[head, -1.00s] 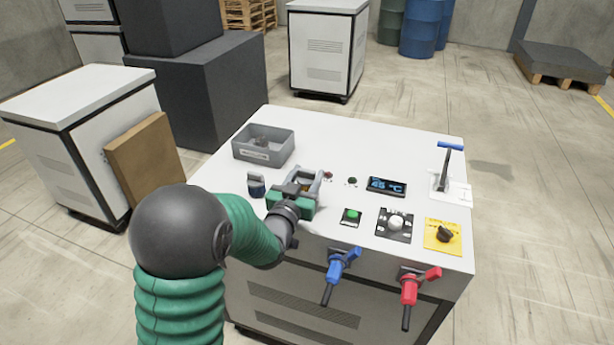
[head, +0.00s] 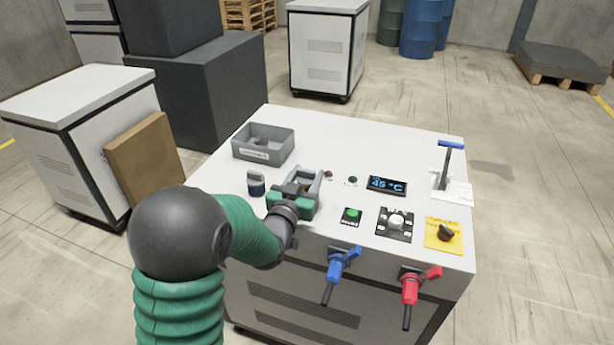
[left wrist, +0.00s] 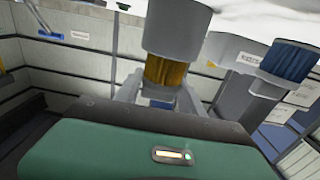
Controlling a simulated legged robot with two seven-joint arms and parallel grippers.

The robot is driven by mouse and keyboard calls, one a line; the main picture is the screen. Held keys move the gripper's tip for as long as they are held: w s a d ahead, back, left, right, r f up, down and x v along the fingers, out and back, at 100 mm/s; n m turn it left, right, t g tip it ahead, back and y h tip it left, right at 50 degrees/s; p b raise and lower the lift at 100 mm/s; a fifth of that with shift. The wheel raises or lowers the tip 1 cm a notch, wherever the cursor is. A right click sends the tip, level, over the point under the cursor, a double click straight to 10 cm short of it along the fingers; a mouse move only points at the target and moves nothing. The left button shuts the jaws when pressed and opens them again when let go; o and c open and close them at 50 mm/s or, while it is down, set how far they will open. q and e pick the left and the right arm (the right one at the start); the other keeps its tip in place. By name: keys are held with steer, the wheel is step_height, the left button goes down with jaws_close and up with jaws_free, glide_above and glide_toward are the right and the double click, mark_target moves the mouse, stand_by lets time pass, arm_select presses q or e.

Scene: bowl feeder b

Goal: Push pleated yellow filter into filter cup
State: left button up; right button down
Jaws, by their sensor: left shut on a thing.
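My left gripper (head: 297,189) is over the front left of the white workbench (head: 335,133), at a grey frame (head: 318,178). The left wrist view shows its fingers (left wrist: 161,90) on both sides of the pleated yellow filter (left wrist: 166,73), shut on it. One end of the filter meets the grey filter cup (left wrist: 180,30); I cannot tell how deep it sits. In the head view my gripper hides most of filter and cup. My right gripper is not in view.
A blue pleated filter (left wrist: 289,61) with a grey part stands just left of my gripper in the head view (head: 257,189). A grey bin (head: 250,152) is behind it. A green button (head: 351,215), display (head: 386,185) and blue-handled lever (head: 449,147) are to the right.

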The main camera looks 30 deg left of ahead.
arm_select(q)
steer(key=shift+f+b, duration=1.8)
steer(key=shift+b, duration=1)
stand_by(5.2)
